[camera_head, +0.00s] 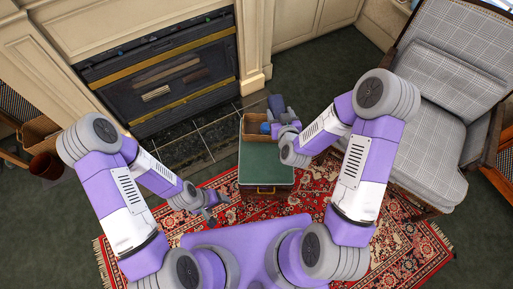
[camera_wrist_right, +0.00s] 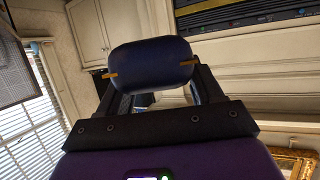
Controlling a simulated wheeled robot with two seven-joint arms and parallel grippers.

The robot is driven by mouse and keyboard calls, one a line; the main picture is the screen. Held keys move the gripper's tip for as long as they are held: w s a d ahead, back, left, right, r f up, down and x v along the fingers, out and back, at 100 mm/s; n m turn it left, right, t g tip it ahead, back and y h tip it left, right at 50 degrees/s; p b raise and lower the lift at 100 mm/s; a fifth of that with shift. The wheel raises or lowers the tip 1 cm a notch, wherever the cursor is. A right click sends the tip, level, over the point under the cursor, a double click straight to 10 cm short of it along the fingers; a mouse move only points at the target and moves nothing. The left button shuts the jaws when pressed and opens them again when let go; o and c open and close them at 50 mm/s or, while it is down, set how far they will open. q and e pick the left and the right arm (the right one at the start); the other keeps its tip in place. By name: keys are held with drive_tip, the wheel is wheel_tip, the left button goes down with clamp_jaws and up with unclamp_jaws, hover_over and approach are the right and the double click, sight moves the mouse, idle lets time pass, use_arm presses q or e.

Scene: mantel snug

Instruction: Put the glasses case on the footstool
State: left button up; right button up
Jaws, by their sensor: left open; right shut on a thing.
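The glasses case looks like a dark blue rounded case. In the right wrist view the case (camera_wrist_right: 150,65) sits between the orange fingertips of my right gripper (camera_wrist_right: 150,74), shut on it. My left gripper (camera_head: 211,209) is open and empty, left of that box.
A plaid armchair (camera_head: 436,130) is at right, a fireplace (camera_head: 165,75) at back left. A red patterned rug (camera_head: 405,238) lies below. The green top looks clear.

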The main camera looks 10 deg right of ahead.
drive_tip(key=a+f+b, duration=0.1)
drive_tip(key=f+b, duration=0.2)
drive_tip(key=f, duration=0.8)
drive_tip(key=a+f+m+h+b, duration=0.1)
drive_tip(key=f+b, duration=0.2)
drive_tip(key=f, duration=0.8)
drive_tip(key=a+f+h+b, duration=0.1)
drive_tip(key=f+b, duration=0.2)
drive_tip(key=f, duration=0.8)
drive_tip(key=shift+s+a+m, duration=0.2)
drive_tip(key=shift+s+m, duration=0.05)
drive_tip(key=shift+m, duration=0.15)
drive_tip(key=shift+f+b, duration=1.05)
drive_tip(key=shift+f, duration=1)
drive_tip(key=shift+f, duration=0.15)
drive_tip(key=o, duration=1.1)
